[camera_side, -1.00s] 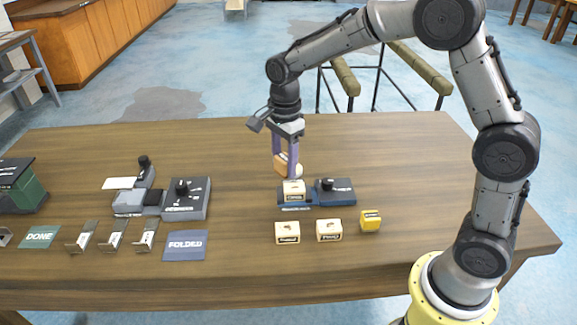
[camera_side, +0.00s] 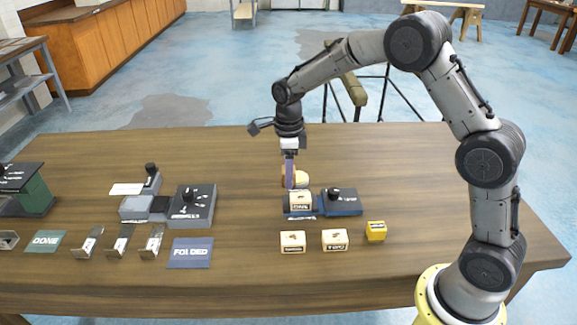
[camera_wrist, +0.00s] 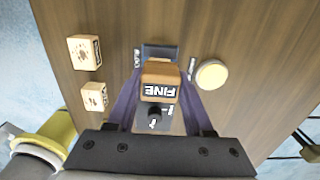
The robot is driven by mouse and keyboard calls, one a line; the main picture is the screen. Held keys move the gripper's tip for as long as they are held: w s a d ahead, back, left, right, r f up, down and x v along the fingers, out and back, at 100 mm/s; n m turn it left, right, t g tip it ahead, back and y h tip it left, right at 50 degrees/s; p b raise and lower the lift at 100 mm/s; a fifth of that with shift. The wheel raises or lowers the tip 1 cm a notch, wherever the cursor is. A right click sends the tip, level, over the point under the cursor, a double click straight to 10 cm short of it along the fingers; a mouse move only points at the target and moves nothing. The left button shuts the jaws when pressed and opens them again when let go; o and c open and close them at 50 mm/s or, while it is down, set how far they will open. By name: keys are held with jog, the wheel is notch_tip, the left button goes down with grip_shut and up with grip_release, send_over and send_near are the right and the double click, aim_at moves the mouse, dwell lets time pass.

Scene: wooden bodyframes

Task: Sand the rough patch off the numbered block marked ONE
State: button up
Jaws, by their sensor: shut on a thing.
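My gripper (camera_side: 290,174) is shut on a brown block lettered FINE (camera_wrist: 159,82). In the wrist view the block sits between the purple fingers; in the side view it is mostly covered by a finger. A pale wooden block (camera_side: 300,202) with a dark label rests on the dark blue fixture (camera_side: 343,204), which has a black knob (camera_wrist: 155,115). The label is too small to read surely. My gripper is just above and behind this block; whether they touch is unclear. The wrist view does not show it clearly beneath the FINE block.
Two more pale labelled blocks (camera_side: 293,242) (camera_side: 335,240) and a yellow cube (camera_side: 376,231) stand in front. A round cream piece (camera_wrist: 212,74) lies behind the fixture. A grey knobbed unit (camera_side: 192,206), metal brackets, a FOLDED mat (camera_side: 190,253) and a DONE mat (camera_side: 46,241) are left.

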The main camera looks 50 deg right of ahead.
aim_at(293, 197)
jog(key=shift+f, duration=2)
jog(key=shift+s+d+f, duration=0.4)
jog(key=shift+f, duration=0.25)
grip_shut()
jog(key=shift+s+d, duration=1.85)
jog(key=shift+w+a, duration=2.15)
jog(key=shift+w+a+r, duration=0.15)
jog(key=shift+a, duration=0.05)
jog(key=shift+d+r, duration=0.1)
jog(key=shift+r, duration=3.9)
